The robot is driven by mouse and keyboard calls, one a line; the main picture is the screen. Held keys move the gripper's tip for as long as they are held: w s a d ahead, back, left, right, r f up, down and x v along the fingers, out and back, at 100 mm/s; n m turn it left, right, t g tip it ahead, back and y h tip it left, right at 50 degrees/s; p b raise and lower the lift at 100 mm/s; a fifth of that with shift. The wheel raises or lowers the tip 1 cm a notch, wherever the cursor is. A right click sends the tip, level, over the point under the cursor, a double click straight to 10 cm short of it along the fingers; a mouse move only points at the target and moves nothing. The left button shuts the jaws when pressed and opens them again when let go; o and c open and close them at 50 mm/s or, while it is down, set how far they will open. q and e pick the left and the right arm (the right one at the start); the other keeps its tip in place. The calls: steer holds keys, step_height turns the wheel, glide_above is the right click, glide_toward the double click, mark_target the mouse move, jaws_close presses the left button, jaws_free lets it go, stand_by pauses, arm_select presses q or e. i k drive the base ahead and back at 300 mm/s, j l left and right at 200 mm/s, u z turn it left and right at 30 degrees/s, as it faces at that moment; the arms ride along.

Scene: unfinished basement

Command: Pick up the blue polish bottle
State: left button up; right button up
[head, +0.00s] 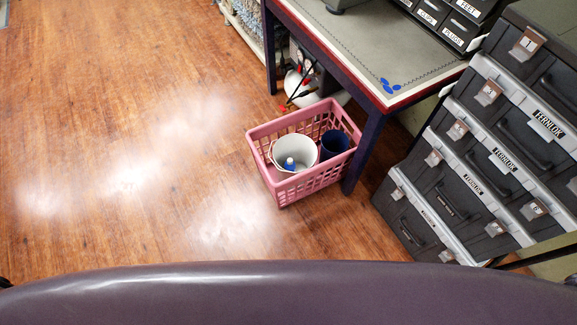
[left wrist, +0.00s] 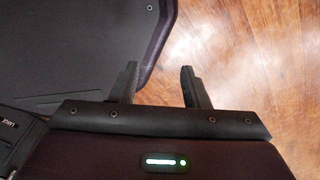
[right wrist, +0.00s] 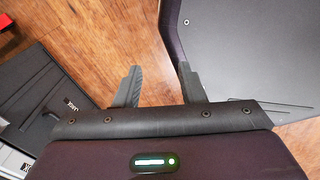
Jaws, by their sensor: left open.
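A small blue bottle with a white cap, the blue polish bottle (head: 289,165), stands in the pink basket (head: 283,197) on the floor, in front of or inside the white bucket (head: 297,146); I cannot tell which. My left gripper (left wrist: 160,80) is open and empty in the left wrist view, above the wood floor beside my base. My right gripper (right wrist: 162,82) is open and empty in the right wrist view, also beside my base. Neither gripper shows in the head view, and both are away from the bottle.
A dark blue cup (head: 335,142) is in the basket's right part. A table (head: 392,58) stands behind, its leg close to the basket. Stacked black tool cases (head: 481,160) stand at the right. The floor (head: 120,130) to the left is clear.

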mark_target(292, 167)
steer(key=z, duration=0.3)
steer(key=i+j+z, duration=0.15)
steer(key=j+z, duration=0.75)
steer(key=i+j, duration=0.05)
